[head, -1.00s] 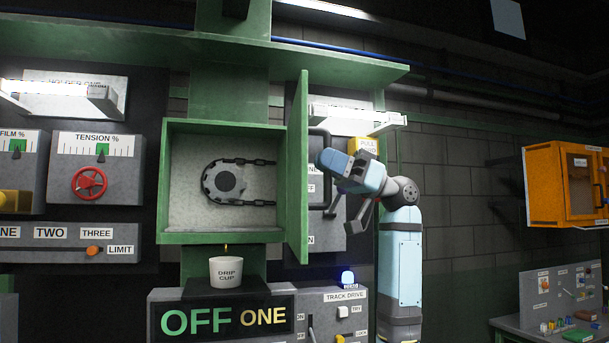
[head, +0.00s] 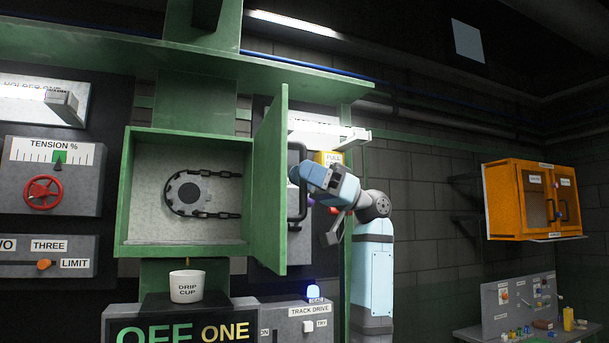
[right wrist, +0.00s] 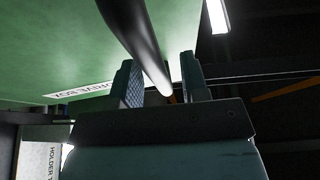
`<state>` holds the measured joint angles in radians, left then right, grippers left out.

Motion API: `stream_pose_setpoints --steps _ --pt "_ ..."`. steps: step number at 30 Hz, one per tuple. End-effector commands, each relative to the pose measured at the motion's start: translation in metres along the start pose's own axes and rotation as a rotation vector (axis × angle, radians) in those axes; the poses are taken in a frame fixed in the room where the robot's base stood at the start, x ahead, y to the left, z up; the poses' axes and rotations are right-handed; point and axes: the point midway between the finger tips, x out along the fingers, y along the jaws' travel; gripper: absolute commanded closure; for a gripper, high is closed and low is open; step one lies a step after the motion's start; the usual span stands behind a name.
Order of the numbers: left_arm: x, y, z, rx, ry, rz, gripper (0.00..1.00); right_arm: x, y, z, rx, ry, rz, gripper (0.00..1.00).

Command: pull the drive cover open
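The drive cover (head: 270,190) is a green door on the right side of an open green box (head: 128,200). It stands swung outward, its inner face partly visible. A black bar handle (head: 303,208) sticks out from its outer face; this handle also shows in the right wrist view (right wrist: 138,35). My right gripper (head: 312,203) is at the handle. In the right wrist view its fingers (right wrist: 162,88) stand apart on either side of the bar, with visible gaps. Inside the box are a toothed wheel and chain (head: 190,190). My left gripper is not in view.
A white drip cup (head: 187,288) stands below the box. A green shelf (head: 270,68) runs above the cover. Grey panels with a red wheel (head: 42,192) are at left. An orange cabinet (head: 500,205) and a workbench (head: 490,333) are at right. Open room lies between.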

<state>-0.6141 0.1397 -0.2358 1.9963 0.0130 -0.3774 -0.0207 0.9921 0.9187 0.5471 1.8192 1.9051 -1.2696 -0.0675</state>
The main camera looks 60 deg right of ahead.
Motion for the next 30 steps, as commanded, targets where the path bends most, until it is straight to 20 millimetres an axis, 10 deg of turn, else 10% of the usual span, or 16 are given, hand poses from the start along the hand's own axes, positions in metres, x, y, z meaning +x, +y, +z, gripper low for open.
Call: stream_pose_setpoints --steps 8,21,30 --pt "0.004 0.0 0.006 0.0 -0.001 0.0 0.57 -0.015 0.001 0.001 0.0 0.002 0.002 0.59" --pt "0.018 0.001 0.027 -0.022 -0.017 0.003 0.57 -0.109 0.0 0.002 0.001 0.002 0.002 0.59" --pt "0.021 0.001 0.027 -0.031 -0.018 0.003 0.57 -0.138 0.0 0.0 0.0 0.001 0.0 0.59"
